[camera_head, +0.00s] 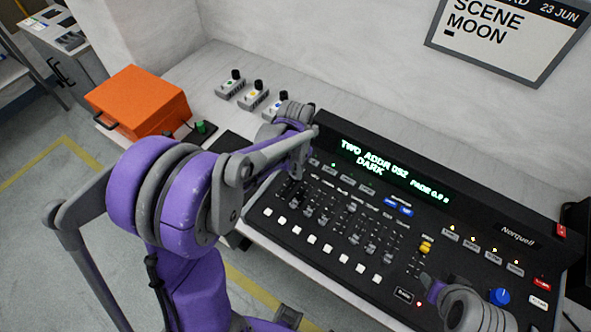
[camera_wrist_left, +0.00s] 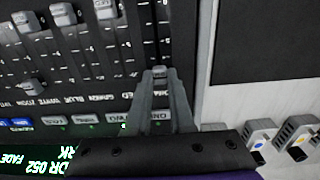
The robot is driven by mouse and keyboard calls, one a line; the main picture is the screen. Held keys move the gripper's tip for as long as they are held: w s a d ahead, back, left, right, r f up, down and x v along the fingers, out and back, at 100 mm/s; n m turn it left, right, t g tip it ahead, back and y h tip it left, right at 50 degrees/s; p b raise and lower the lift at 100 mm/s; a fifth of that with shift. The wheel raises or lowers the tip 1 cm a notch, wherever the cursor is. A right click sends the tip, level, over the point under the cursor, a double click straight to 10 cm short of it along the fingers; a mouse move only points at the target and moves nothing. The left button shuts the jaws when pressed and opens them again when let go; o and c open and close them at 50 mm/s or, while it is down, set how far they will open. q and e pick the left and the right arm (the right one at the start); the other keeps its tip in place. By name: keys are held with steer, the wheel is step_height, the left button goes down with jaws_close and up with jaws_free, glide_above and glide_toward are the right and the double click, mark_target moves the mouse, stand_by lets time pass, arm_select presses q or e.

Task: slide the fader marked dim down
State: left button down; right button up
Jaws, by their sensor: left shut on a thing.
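The black lighting console (camera_head: 480,222) fills the right half of the head view, with a row of faders and a lit display (camera_head: 372,168). My left gripper (camera_head: 298,172) reaches down to the console's left end. In the left wrist view, its two fingers (camera_wrist_left: 160,88) are shut on the grey cap of the end fader (camera_wrist_left: 160,73), beside the fader marked RED.
Neighbouring fader caps (camera_wrist_left: 105,8) stand at different heights. Small boxes with coloured knobs (camera_head: 255,95) and an orange case (camera_head: 138,100) lie on the bench behind my left arm. White buttons (camera_head: 312,239) line the console's front. A blue knob (camera_head: 499,296) is near my right gripper.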

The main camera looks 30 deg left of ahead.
mark_target(279, 199)
stand_by(0.8)
arm_select(q)
steer(key=s, duration=0.8)
steer(key=shift+s+a+b, duration=0.2)
steer(key=shift+a+b, duration=0.15)
steer(key=shift+b, duration=0.05)
steer(key=c, duration=0.8)
jaws_free()
steer(key=shift+o, duration=0.2)
step_height(279, 199, up, 11)
steer(key=p, duration=0.1)
steer(key=shift+f, duration=0.1)
